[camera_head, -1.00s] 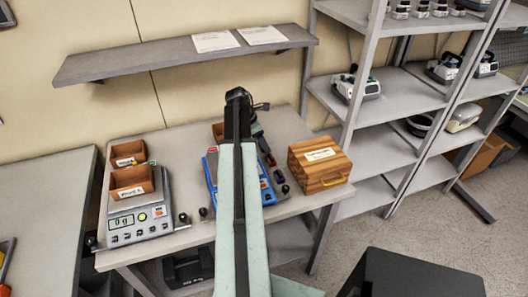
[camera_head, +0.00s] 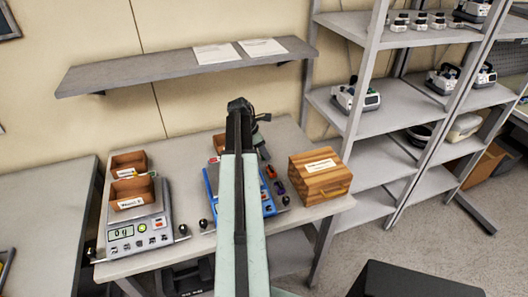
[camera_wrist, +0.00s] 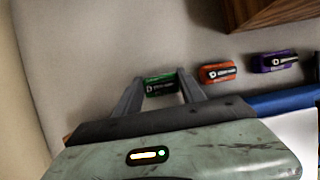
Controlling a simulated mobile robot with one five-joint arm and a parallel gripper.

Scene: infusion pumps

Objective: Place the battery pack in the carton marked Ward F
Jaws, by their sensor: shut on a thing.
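My gripper (camera_wrist: 163,87) is shut on a green battery pack (camera_wrist: 160,84), held between its two fingers in the wrist view. I cannot tell whether the pack touches the surface below. In the head view my arm hides the pack. A brown open carton (camera_head: 131,204) with a white label sits on the scale, left of my arm. A second labelled carton (camera_head: 128,162) stands behind it. A third carton (camera_head: 219,143) is partly hidden behind my arm. The front label seems to begin with "Ward"; I cannot read its letter, nor the other labels.
An orange pack (camera_wrist: 218,73) and a purple pack (camera_wrist: 274,62) lie right of my gripper. A wooden box (camera_head: 320,176) stands at the table's right. The scale (camera_head: 138,232) shows a reading. A grey wall shelf (camera_head: 150,76) overhangs the table's back; a shelving rack (camera_head: 400,92) stands right.

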